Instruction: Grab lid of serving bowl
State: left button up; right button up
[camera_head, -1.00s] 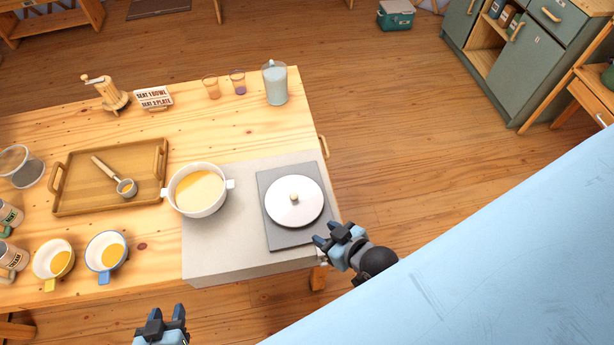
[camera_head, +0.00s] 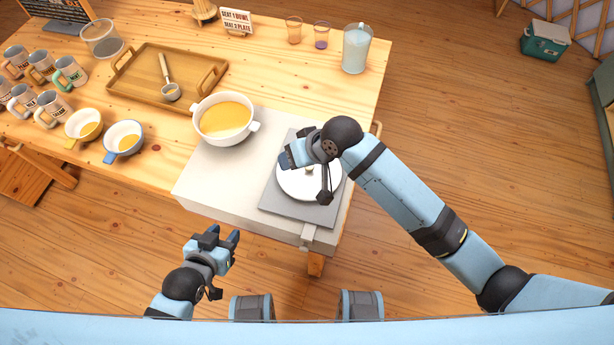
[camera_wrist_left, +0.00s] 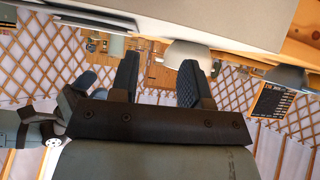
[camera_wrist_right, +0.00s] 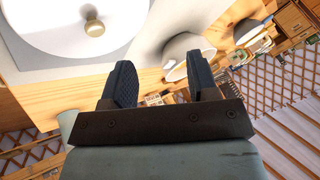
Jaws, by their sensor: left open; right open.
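The white round lid (camera_head: 298,187) with a small pale knob lies on a grey square plate (camera_head: 284,207) at the right end of the counter. The right wrist view shows the lid (camera_wrist_right: 50,35) and its knob (camera_wrist_right: 95,27) clear of the fingers. My right gripper (camera_head: 286,160) is open above the lid and hides part of it; nothing is between its fingers. The white two-handled serving bowl (camera_head: 225,138) with orange soup stands left of the lid, uncovered. My left gripper (camera_head: 224,239) is open and empty, in front of the counter's near edge.
A wooden tray (camera_head: 128,87) with a ladle (camera_head: 171,90) lies left of the bowl. Two soup cups, yellow (camera_head: 72,137) and blue (camera_head: 112,150), and several labelled mugs stand further left. A glass pitcher (camera_head: 356,50) is behind the lid. Bare counter lies before the bowl.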

jog(key=w+g+h+b, duration=0.2)
jog(key=h+b, duration=0.3)
jog(key=h, duration=0.1)
send_over(309, 170)
jog(key=w, duration=0.1)
jog(key=shift+n+g, duration=0.3)
jog(key=shift+n, duration=0.1)
jog(key=f, duration=0.4)
jog(key=shift+w+d+f, duration=0.15)
jog(key=shift+w+f, duration=0.05)
jog(key=shift+f, duration=0.2)
jog(key=shift+s+f+b, duration=0.15)
jog(key=shift+f+b, duration=0.2)
jog(key=shift+f, duration=2.4)
grip_shut()
